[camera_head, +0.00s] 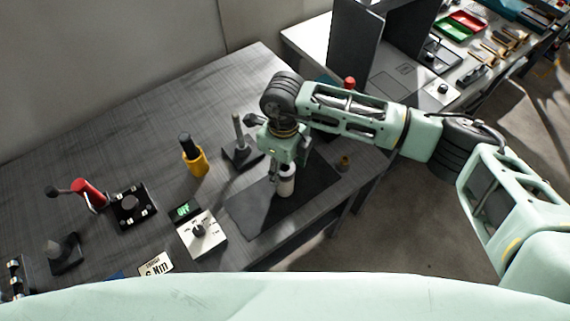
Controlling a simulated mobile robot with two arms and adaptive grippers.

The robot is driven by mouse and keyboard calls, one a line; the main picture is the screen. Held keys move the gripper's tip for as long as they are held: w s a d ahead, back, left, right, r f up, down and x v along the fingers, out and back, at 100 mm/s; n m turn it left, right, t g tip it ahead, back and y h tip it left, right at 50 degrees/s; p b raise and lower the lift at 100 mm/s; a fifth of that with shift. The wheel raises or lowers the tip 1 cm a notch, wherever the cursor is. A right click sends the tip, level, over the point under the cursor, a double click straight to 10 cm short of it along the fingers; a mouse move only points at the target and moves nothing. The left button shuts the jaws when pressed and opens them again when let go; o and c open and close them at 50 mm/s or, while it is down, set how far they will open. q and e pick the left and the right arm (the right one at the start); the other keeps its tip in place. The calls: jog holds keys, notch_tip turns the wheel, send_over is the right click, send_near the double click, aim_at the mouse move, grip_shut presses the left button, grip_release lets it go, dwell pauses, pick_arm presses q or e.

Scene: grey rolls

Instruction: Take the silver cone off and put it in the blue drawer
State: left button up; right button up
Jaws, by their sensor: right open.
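My right gripper (283,170) points down over the dark mat at the front right of the table. It is open, around or just above the top of a small silver-white cylinder (286,188) standing on the mat; I cannot tell whether they touch. A grey cone-shaped piece (62,248) sits on a dark square base at the left of the table, well away from the gripper. I cannot tell for sure which piece is the silver cone. A small blue patch (116,276) shows at the table's front, mostly hidden by my body; I cannot tell whether it is the blue drawer. My left gripper is out of view.
On the table (120,140) stand a yellow-and-black tool (193,158), a post on a base (240,146), a dial box (201,230), a red-handled clamp (88,195) and a black plate (133,206). The back of the table is clear. A second bench (318,42) lies behind right.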

jog(key=shift+f, duration=0.85)
jog(key=shift+c, duration=0.5)
grip_shut()
